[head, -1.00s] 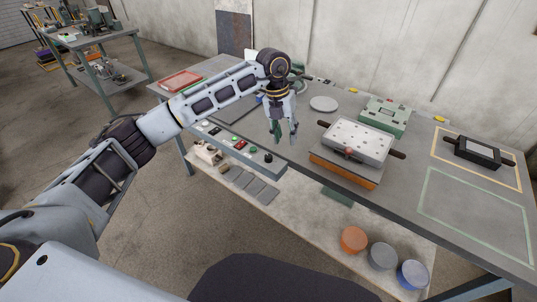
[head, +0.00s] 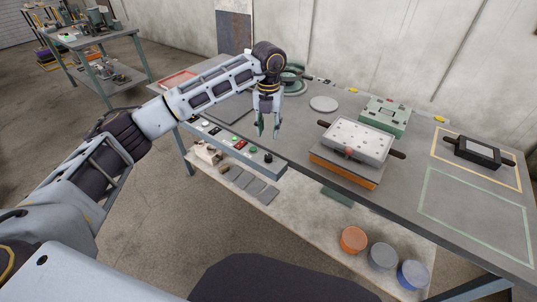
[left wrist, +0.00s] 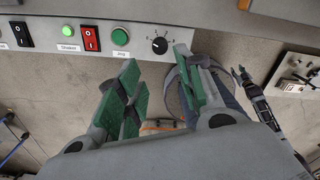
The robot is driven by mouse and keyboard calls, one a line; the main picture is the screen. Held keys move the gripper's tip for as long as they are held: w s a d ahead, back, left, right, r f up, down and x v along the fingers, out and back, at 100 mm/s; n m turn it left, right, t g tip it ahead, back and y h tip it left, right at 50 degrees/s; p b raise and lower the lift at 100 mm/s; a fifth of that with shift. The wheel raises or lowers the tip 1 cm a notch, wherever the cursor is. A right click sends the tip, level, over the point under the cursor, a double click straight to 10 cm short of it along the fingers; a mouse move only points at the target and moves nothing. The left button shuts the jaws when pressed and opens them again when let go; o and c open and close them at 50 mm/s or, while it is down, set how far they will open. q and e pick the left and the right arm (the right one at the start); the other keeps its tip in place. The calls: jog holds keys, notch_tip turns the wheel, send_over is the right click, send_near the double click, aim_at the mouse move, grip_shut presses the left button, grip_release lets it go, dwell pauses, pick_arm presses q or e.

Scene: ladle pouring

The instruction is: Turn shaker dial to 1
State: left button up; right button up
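The shaker dial is a round black knob (left wrist: 159,45) with numbers around it, on the light grey control panel in the left wrist view. In the head view the knob (head: 267,157) sits at the right end of the panel's front face. I cannot tell which number it points at. My left gripper (head: 268,134) hangs above and behind the panel's right end in the head view. Its green-padded fingers (left wrist: 158,88) are apart with nothing between them, and the dial is apart from them. A dark arm-like shape at the right of the left wrist view may be my right arm.
A green button (left wrist: 120,37), a red rocker switch (left wrist: 90,38) and a lit green lamp (left wrist: 68,31) lie left of the dial. A white-topped box with dark handles (head: 358,141) stands on the table (head: 405,180) right of my gripper. A shelf below holds jars.

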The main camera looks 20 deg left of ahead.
aim_at(269, 156)
pick_arm(q)
notch_tip(269, 156, down, 12)
jog(key=shift+f, duration=0.15)
dwell(0.6)
jog(key=shift+c, duration=0.2)
jog(key=c, duration=0.7)
